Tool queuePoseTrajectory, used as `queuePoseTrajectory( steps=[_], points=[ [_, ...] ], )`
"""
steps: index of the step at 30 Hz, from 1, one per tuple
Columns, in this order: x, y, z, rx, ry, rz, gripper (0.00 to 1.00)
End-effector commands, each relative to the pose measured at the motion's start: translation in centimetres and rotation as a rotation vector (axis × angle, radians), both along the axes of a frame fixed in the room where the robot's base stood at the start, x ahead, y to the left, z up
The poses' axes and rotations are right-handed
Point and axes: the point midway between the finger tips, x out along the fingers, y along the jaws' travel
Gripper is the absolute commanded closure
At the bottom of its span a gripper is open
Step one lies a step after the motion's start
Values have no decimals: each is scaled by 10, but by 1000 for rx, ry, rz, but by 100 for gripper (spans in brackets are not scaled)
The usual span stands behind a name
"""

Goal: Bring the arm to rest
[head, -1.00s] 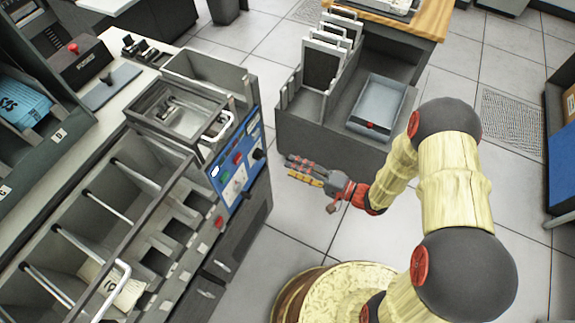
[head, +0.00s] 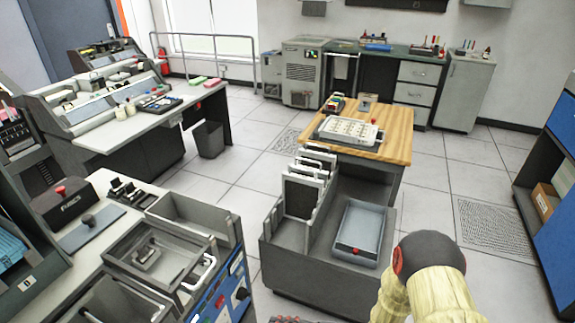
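My arm (head: 430,285) shows at the lower right, with its dark elbow and pale yellow links bent. The rest of the arm lies below the picture. Only a sliver of my gripper (head: 290,320) shows at the bottom edge, in front of the grey cart and right of the card machine. Its fingers are mostly cut off, so I cannot see whether they are open or hold anything.
The card machine (head: 165,215) with a blue panel (head: 228,290) stands at lower left. The grey cart (head: 310,262) carries a blue-grey tray (head: 360,230). A wooden-topped table (head: 385,153) stands behind. A blue cabinet (head: 555,215) is at right. Tiled floor is clear between.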

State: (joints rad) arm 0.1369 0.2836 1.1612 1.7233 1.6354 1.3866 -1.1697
Motion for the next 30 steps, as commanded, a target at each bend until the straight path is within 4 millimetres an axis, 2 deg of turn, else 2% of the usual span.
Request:
queuePoseTrajectory(
  steps=[1, 5, 8, 12, 16, 21, 23, 27, 30],
  points=[
    [-19, 2, 2, -15, 81, 62, 51],
    [-60, -6, 21, -112, 244, 230, 51],
    [-85, -23, 45, -244, 311, 348, 51],
    [-107, -63, 84, -503, 322, 461, 51],
    [-112, -106, 122, -757, 259, 490, 51],
    [-106, -159, 179, -1058, 97, 452, 51],
    [-103, -175, 202, -1150, 26, 424, 51],
    [-96, -206, 260, -1335, -168, 358, 51],
    [-96, -219, 304, -1433, -311, 315, 51]
  ],
)
